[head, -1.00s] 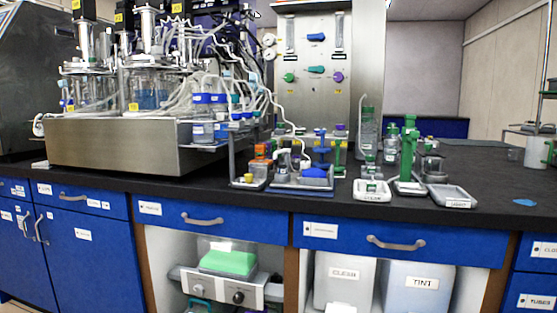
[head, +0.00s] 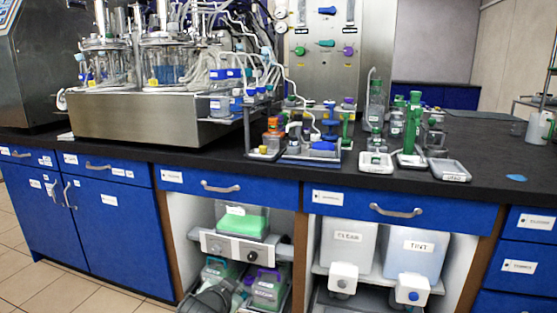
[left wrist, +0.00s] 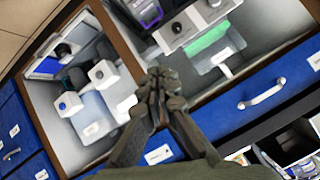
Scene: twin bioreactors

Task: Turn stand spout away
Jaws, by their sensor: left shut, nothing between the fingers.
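A grey stand with a thin bent spout (head: 371,80) rises from the bench among green-and-grey bottles, right of centre in the head view. I cannot tell for sure which part is the task's spout. A green stand (head: 412,130) stands just right of it. My left gripper (left wrist: 163,82) shows only in the left wrist view, shut and empty, in front of the blue drawers and open cabinet, apart from the bench-top items. My right gripper is in neither view.
The black bench (head: 480,145) carries the steel bioreactor base (head: 140,118), a rack with a blue tray (head: 305,158), and small white trays (head: 376,168). A blue piece (head: 516,178) lies at right. Below stand the CLEAR tank (head: 347,240) and TINT tank (head: 413,245).

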